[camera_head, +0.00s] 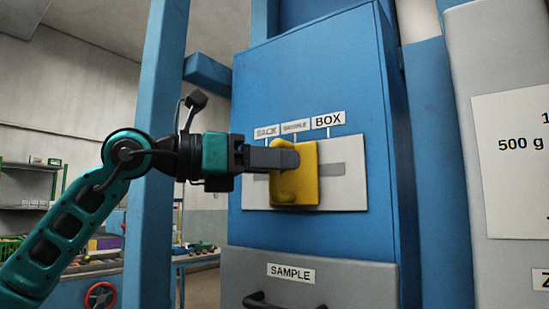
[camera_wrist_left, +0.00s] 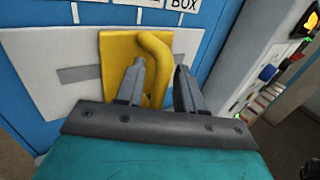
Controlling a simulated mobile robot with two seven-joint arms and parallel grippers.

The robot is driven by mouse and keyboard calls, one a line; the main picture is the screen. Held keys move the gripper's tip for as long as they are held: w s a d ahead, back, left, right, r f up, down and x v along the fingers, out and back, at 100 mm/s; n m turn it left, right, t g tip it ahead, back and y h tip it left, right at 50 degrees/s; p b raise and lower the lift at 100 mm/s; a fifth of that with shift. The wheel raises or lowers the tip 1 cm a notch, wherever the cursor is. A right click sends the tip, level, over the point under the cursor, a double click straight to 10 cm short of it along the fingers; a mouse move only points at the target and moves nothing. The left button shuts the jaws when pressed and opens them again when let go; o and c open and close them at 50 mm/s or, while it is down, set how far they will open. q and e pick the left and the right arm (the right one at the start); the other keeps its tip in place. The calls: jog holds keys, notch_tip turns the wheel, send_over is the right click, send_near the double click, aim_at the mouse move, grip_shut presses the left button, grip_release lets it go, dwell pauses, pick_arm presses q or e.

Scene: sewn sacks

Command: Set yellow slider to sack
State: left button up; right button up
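The yellow slider (camera_head: 309,183) is a plate with a curved handle, set on a white panel (camera_head: 347,190) with a horizontal grey slot. It sits in the middle of the slot, below the SAMPLE label (camera_head: 295,126). The SACK label (camera_head: 266,131) is to its left and the BOX label (camera_head: 328,120) to its right. My left gripper (camera_head: 288,158) is at the slider's front. In the left wrist view, its two fingers (camera_wrist_left: 160,85) stand apart on either side of the yellow handle (camera_wrist_left: 157,52), with some gap showing. My right gripper is out of view.
The panel is on a blue cabinet (camera_head: 300,75) with a grey drawer marked SAMPLE (camera_head: 350,275) and a dark handle below. A blue post (camera_head: 153,130) stands behind my left arm. A grey cabinet with a white sign (camera_head: 515,180) stands at right.

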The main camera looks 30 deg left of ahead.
pick_arm(q)
grip_shut()
dwell(0.4)
